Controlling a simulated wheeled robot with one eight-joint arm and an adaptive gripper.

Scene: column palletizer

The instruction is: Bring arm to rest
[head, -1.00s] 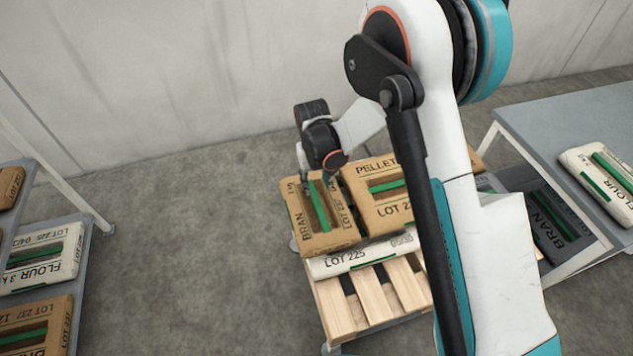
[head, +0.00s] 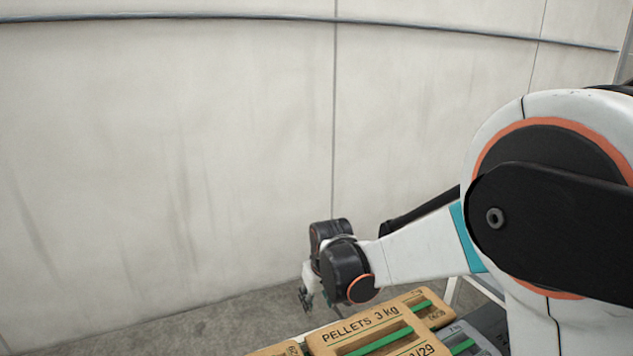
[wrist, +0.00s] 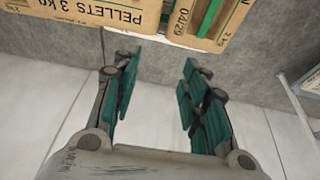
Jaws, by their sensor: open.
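My gripper (wrist: 158,95) is open and empty in the wrist view, its two teal-padded fingers spread apart with bare floor and wall behind them. In the head view my gripper (head: 306,298) hangs at the end of my raised arm, to the left of and above the sacks on the pallet. A brown pellets sack (head: 375,335) lies below and to the right of it, with a green strip on top. The same sack (wrist: 95,14) shows at the top of the wrist view, apart from the fingers.
Another brown sack (head: 428,308) lies behind the pellets sack, and a grey sack (head: 466,342) is to the right. A pale wall (head: 180,150) stands behind. The floor (head: 190,325) left of the pallet is clear. A light frame (wrist: 292,105) stands at the wrist view's right edge.

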